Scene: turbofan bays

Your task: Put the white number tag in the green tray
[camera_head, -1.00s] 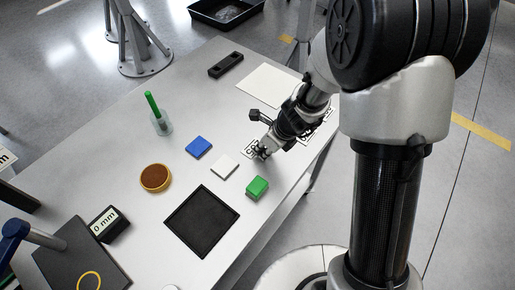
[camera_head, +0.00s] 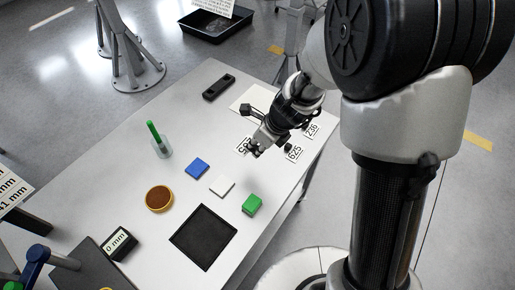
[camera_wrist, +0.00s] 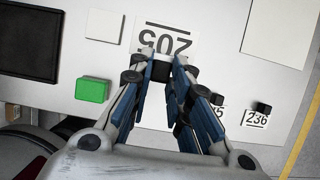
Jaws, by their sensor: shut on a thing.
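The white number tag (camera_head: 243,146) shows beside my gripper (camera_head: 257,152) in the head view. In the wrist view the tag (camera_wrist: 168,42) has large black digits, upside down. My gripper (camera_wrist: 160,70) is shut on the tag's dark knob (camera_wrist: 160,63), which the fingers partly hide. I cannot tell how high the tag is above the table. No green tray shows. A black square tray (camera_head: 204,237) lies near the front of the table, and a small green block (camera_head: 252,204) stands to its right; the block also shows in the wrist view (camera_wrist: 92,90).
Tags 625 (camera_head: 294,153) and 236 (camera_head: 312,130) lie right of my gripper. A white square (camera_head: 222,186), blue block (camera_head: 197,168), round brown-topped dish (camera_head: 159,198) and green stick in a clear holder (camera_head: 161,148) stand to the left. A white sheet (camera_head: 250,98) lies behind.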

